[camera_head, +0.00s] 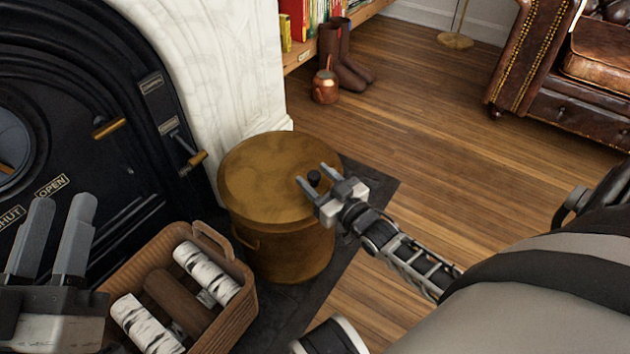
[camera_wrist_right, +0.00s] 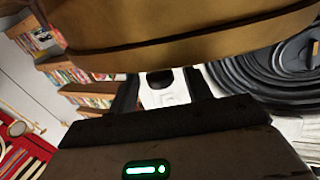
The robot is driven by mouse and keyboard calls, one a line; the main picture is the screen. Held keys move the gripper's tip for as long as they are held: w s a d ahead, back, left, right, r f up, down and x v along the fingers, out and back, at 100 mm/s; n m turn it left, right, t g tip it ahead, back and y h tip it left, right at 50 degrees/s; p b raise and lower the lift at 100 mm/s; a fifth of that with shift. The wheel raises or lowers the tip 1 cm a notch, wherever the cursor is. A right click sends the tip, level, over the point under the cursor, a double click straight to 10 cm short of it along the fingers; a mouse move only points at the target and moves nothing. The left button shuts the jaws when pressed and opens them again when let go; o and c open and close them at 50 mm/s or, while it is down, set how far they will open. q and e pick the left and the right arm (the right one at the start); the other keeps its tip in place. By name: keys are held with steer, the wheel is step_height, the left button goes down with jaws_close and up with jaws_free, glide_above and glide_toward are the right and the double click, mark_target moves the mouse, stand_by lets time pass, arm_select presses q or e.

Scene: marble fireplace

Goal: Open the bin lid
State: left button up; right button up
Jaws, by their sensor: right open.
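The bin is a round brass-coloured tub (camera_head: 290,256) with its flat lid (camera_head: 262,178) down on it, left of centre in the head view. My right gripper (camera_head: 314,174) is open at the lid's right edge. A small dark knob-like piece shows between its fingers; I cannot tell whether it belongs to the lid or whether the fingers touch it. In the right wrist view, the brass lid and rim (camera_wrist_right: 190,35) fill the top, close to the fingers. My left gripper (camera_head: 62,202) is open and empty at the lower left, away from the bin.
A wicker basket of logs (camera_head: 236,272) stands left of and in front of the bin. The black fireplace (camera_head: 120,130) with its white marble surround (camera_head: 230,75) is behind at left. The wooden floor (camera_head: 430,130) at right is clear.

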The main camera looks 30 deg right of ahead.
steer(key=shift+w, duration=0.45)
steer(key=shift+c, duration=0.2)
jaws_close()
